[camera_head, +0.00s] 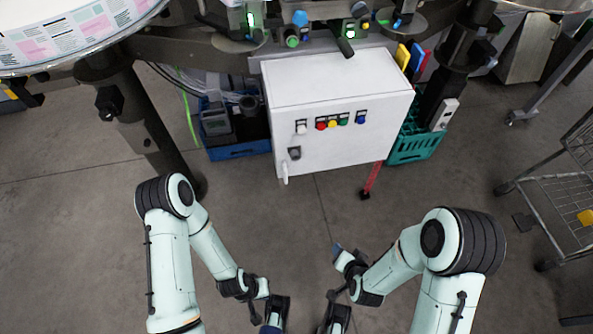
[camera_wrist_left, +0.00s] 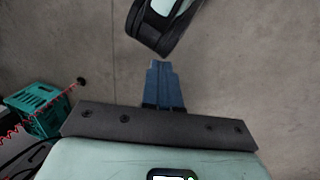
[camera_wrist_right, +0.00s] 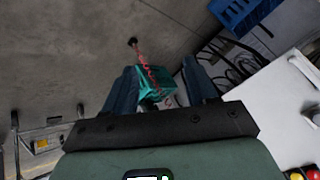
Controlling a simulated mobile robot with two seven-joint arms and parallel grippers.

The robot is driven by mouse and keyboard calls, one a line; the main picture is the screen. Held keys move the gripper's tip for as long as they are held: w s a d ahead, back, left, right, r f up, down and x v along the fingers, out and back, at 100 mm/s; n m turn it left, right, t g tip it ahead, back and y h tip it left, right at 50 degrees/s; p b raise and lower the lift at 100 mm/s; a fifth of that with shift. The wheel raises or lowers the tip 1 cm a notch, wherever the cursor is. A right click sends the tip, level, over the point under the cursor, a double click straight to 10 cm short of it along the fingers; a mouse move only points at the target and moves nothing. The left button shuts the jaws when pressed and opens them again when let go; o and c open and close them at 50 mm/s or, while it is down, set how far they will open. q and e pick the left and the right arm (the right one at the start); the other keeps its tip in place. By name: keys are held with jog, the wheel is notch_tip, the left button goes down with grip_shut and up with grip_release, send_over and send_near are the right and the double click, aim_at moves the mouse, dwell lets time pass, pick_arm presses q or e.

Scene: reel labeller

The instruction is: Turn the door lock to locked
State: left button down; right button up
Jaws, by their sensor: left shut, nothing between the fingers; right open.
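The door lock (camera_head: 294,153) is a small dark knob on the left part of the white cabinet's (camera_head: 330,145) front. A white handle (camera_head: 284,172) sits just below it. The angle of the knob is too small to read. My left gripper (camera_wrist_left: 164,68) has its blue fingers shut together and empty; it is low in the head view, well apart from the cabinet. My right gripper (camera_wrist_right: 160,75) has its blue fingers apart and empty. In the head view it is in front of the cabinet, below and right of the lock, touching nothing.
Coloured buttons (camera_head: 332,124) line the cabinet's upper front. A blue crate (camera_head: 238,151) stands left of the cabinet, a teal crate (camera_head: 418,147) right of it. A wire cart (camera_head: 560,185) is far right. The floor before the cabinet is open.

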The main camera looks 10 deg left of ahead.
jog(key=w+a+r+t+y+b, duration=0.2)
jog(key=w+a+r+t+b, duration=0.25)
jog(key=w+a, duration=0.2)
pick_arm(q)
jog(key=w+a+f+t+y+b, duration=0.1)
jog(key=w+a+f+b, duration=0.15)
jog(key=f, duration=0.35)
jog(key=w+a+f+t+b, duration=0.1)
jog(key=w+f+b, duration=0.25)
jog(key=f, duration=0.25)
pick_arm(e)
jog(key=m+t+y, duration=0.3)
jog(key=t, duration=0.2)
send_near(296, 158)
jog(key=shift+n, duration=0.3)
jog(key=x, duration=0.9)
jog(key=shift+w+f+b, duration=0.1)
jog(key=shift+b, duration=0.3)
pick_arm(q)
jog(key=shift+n+g, duration=0.3)
jog(key=shift+g, duration=0.4)
jog(key=s+f, duration=0.3)
jog(key=shift+s, duration=0.3)
pick_arm(e)
jog(key=c, duration=1.1)
